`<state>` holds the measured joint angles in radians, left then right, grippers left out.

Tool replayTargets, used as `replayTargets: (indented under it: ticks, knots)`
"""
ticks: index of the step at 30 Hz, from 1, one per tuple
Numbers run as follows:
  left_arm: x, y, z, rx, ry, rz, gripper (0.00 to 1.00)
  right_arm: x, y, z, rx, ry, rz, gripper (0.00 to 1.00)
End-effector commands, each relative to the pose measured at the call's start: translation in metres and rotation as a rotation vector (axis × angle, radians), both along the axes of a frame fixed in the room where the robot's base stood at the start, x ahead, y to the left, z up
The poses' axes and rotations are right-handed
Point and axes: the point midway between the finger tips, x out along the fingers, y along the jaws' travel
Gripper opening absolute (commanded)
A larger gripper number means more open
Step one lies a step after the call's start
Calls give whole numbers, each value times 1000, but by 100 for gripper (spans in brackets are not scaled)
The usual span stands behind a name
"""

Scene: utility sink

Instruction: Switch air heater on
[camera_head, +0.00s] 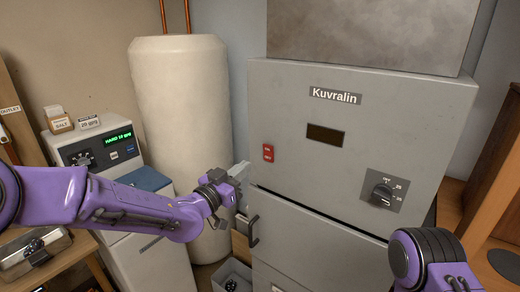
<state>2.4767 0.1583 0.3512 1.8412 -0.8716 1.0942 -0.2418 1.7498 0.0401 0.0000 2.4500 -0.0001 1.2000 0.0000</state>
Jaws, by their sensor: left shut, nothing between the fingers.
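The air heater (300,110) is a tall grey cabinet labelled Kuvralin, on the right half of the head view. A small red switch (268,153) sits on the left of its front panel. A dark display (325,135) looks unlit. A black round dial (382,194) with number marks is at the right of the panel. My left gripper (241,170) is shut and empty, at the cabinet's left edge, a little left of and below the red switch. I cannot tell whether it touches the cabinet. My right arm shows at the bottom right; its gripper is out of the frame.
A black handle (253,231) is on the cabinet's lower door. A cream cylindrical tank (180,90) and a white softener unit with a lit green display (118,137) stand to the left. A grey bin (232,275) is on the floor. Wooden furniture (497,170) borders the right.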

Motion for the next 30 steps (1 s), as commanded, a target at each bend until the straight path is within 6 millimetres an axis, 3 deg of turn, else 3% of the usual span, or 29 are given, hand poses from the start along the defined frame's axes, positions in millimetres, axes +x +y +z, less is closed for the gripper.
replayTargets:
  ticks: [6,12,30]
  knots:
    - [38,-28,9,0,2,1,0,0,0,25,0,0,0,43]
    - [62,-45,12,0,1,1,0,0,0,39,0,0,0,43]
    - [71,-52,11,0,1,1,0,0,0,37,0,0,0,43]
